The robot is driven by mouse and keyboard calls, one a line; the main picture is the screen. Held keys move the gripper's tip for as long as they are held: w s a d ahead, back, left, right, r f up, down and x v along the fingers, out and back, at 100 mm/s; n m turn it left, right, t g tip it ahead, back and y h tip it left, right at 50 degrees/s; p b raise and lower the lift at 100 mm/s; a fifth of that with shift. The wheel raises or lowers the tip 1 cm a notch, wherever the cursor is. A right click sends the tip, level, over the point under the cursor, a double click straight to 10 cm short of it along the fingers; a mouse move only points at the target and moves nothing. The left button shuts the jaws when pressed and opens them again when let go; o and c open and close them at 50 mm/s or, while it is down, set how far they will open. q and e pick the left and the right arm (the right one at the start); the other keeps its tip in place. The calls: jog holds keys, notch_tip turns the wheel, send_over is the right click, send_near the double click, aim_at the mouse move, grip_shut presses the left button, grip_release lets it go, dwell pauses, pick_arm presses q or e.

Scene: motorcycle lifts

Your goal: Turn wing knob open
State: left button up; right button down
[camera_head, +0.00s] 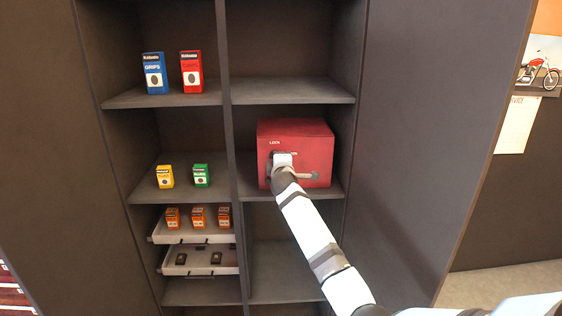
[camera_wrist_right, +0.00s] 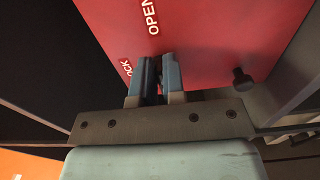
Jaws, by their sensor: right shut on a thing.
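A red box (camera_head: 310,145) with a "LOCK" label stands on the middle right shelf of the cabinet. Its red face (camera_wrist_right: 205,35) fills much of the right wrist view, with "OPEN" and part of "LOCK" in white letters. My right gripper (camera_head: 278,158) is at the left part of the box's front. In the right wrist view its two fingers (camera_wrist_right: 158,75) are close together at the face, shut on the wing knob, which they mostly hide. A dark round peg (camera_wrist_right: 242,78) sticks out of the face to the right. My left gripper is not in view.
The shelf (camera_head: 290,92) above the box is empty. Blue (camera_head: 154,73) and red (camera_head: 191,71) cartons, small yellow (camera_head: 165,177) and green (camera_head: 201,175) boxes, and pulled-out trays (camera_head: 200,262) fill the left column. The cabinet's right door (camera_head: 430,130) stands open beside my right arm.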

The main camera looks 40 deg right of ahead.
dwell(0.3)
jog(key=c, duration=1.2)
grip_release()
jog(key=v, duration=1.3)
jog(key=shift+s+a, duration=0.2)
jog(key=shift+s, duration=0.15)
